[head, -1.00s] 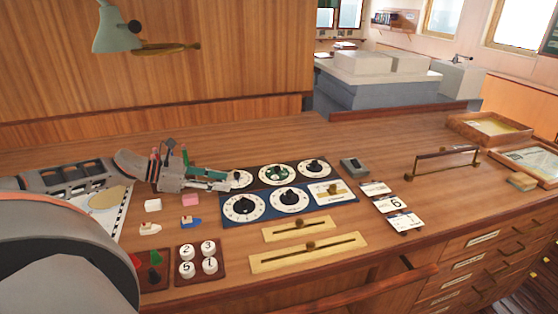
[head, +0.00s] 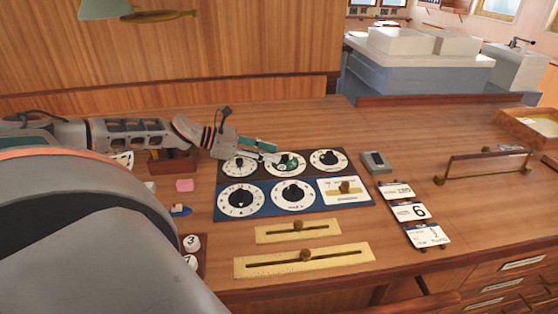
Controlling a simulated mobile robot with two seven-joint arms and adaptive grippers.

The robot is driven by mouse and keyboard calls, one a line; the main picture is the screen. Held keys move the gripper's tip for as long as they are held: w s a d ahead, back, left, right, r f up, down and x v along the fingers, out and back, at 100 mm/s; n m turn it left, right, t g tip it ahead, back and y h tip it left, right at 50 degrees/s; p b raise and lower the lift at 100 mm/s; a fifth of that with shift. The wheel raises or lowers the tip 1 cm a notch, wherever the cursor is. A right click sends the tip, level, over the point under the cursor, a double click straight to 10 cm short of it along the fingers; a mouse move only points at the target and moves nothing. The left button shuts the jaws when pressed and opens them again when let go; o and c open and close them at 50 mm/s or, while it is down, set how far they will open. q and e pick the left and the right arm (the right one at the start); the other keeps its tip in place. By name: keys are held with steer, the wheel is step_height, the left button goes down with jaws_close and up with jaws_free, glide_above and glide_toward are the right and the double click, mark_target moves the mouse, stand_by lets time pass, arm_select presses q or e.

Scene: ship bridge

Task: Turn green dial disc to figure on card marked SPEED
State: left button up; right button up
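The green dial disc (head: 287,166) sits in the middle of the back row of white-faced dials on the console. My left gripper (head: 275,153) reaches in from the left with its fingers apart, its tips at the disc's left edge. Whether they touch it I cannot tell. The fingers partly hide the dial face. Three cards stand in a rack on the right: a back card (head: 395,190), a middle card (head: 411,211) showing a 6, and a front card (head: 428,235). The small print is too blurred to tell which says SPEED. My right gripper is not in view.
Black-knobbed dials flank the green one, the left dial (head: 240,165) and right dial (head: 328,159). A blue panel (head: 267,198) lies in front, then brass sliders (head: 303,260). A grey box (head: 375,162) and a rail (head: 490,165) stand to the right. The desk behind the dials is clear.

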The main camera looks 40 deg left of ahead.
mark_target(285, 156)
arm_select(q)
steer(key=shift+b+x, duration=0.9)
steer(key=shift+x, duration=0.3)
steer(key=shift+w+d+f, duration=0.15)
steer(key=shift+w+d, duration=0.05)
steer(key=shift+w, duration=0.1)
jaws_close()
